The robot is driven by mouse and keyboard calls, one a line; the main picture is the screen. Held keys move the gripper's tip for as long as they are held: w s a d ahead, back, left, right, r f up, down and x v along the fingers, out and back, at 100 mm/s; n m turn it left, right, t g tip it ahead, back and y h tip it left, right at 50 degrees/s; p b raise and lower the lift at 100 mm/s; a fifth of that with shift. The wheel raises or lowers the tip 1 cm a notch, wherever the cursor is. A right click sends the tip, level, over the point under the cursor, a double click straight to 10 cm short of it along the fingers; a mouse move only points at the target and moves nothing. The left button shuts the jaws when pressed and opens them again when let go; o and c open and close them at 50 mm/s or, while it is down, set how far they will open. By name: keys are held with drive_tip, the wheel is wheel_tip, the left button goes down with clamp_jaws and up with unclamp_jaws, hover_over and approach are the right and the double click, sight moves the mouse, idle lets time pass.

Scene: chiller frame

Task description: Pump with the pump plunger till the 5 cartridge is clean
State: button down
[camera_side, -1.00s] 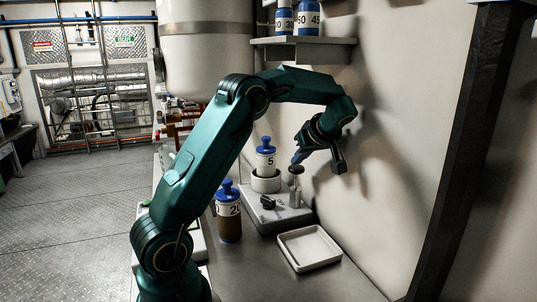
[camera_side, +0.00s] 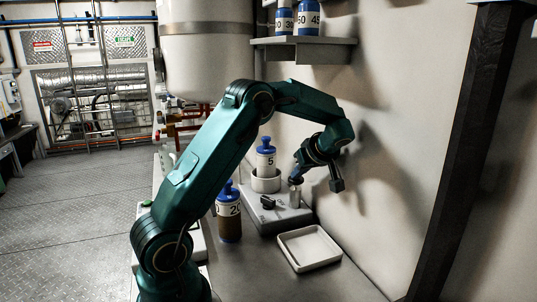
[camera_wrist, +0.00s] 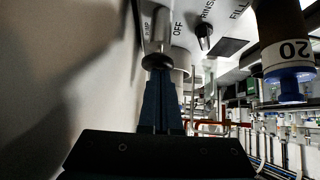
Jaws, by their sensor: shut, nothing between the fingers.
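The 5 cartridge (camera_side: 265,160), white with a blue cap, stands upright in a round white cup (camera_side: 266,183) on the grey pump unit (camera_side: 275,220). Its visible body looks white. The pump plunger (camera_side: 295,183) is at the unit's right, its dark round head low above its metal barrel. My gripper (camera_side: 297,177) is shut and empty, pointing down with its fingertips on the plunger head. In the wrist view, the shut blue fingers (camera_wrist: 160,75) meet the plunger head (camera_wrist: 158,62); the 5 cartridge is not recognisable there.
A black selector knob (camera_side: 268,202) sits on the unit, near RINSE in the wrist view (camera_wrist: 203,36). The 20 cartridge (camera_side: 229,218), brown inside, stands left of the unit. An empty white tray (camera_side: 309,248) lies in front. The wall is close on the right; a shelf (camera_side: 305,52) is above.

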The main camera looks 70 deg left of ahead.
drive_tip(key=shift+d+f, duration=0.1)
drive_tip(key=shift+f, duration=0.1)
drive_tip(key=d+r, duration=0.7)
drive_tip(key=r, duration=0.4)
drive_tip(key=shift+r, duration=0.2)
drive_tip(key=shift+r, duration=0.1)
drive_tip(key=s+d+r+m+t+h, duration=0.2)
drive_tip(key=s+d+r+m+t, duration=0.15)
drive_tip(key=s+d, duration=0.3)
drive_tip(key=s+d+f+m+t+h, duration=0.2)
drive_tip(key=s+d+f+m+h, duration=0.5)
drive_tip(key=s+d+f+m, duration=0.3)
drive_tip(key=d+f+m, duration=0.1)
drive_tip(key=d+m, duration=0.1)
drive_tip(key=m, duration=0.2)
drive_tip(key=shift+s+d+f, duration=0.15)
drive_tip(key=shift+d+f, duration=0.05)
drive_tip(key=shift+d, duration=0.2)
